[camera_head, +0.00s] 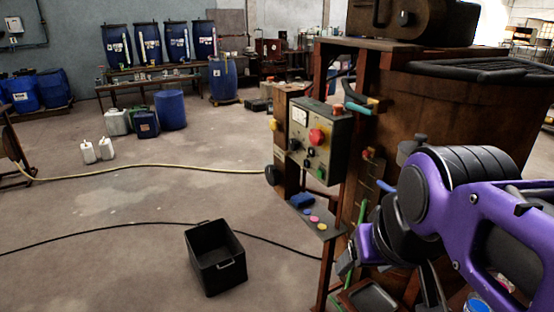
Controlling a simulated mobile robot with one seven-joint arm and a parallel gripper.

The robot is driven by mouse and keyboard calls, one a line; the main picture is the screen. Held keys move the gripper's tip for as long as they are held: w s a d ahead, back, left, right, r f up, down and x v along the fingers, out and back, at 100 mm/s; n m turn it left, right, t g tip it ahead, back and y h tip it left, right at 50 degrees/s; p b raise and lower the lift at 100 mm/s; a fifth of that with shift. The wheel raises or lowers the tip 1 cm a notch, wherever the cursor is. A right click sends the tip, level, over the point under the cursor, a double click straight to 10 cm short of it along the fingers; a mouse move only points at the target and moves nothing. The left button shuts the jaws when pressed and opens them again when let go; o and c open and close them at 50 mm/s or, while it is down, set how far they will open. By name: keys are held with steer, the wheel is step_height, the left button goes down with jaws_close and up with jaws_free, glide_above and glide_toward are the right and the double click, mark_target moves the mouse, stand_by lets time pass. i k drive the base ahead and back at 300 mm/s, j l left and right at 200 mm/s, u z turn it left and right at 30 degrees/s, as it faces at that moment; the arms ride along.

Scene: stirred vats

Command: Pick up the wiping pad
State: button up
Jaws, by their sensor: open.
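A small blue block (302,201), which looks like the wiping pad, lies on the small shelf (325,231) below the control box. It is small in view, so its texture cannot be told. My gripper (347,258) is at the lower right, partly hidden by my purple arm. It is open, below and to the right of the blue block and apart from it. Nothing is seen between its fingers.
Pink and yellow discs lie beside the block on the shelf. The control box (312,139) with a red button hangs above, by a large rusty vat (440,120). A black crate (216,258) stands on the floor. A yellow hose (150,167) and a black cable cross the open floor.

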mark_target(301, 199)
steer(key=z, duration=0.3)
steer(key=i+j+z, duration=0.15)
steer(key=j+z, duration=0.25)
steer(key=i+j+z, duration=0.1)
steer(key=z, duration=0.3)
steer(key=j+z, duration=0.3)
steer(key=j, duration=0.6)
steer(key=j+z, duration=0.1)
steer(key=j, duration=0.7)
steer(key=i, duration=0.05)
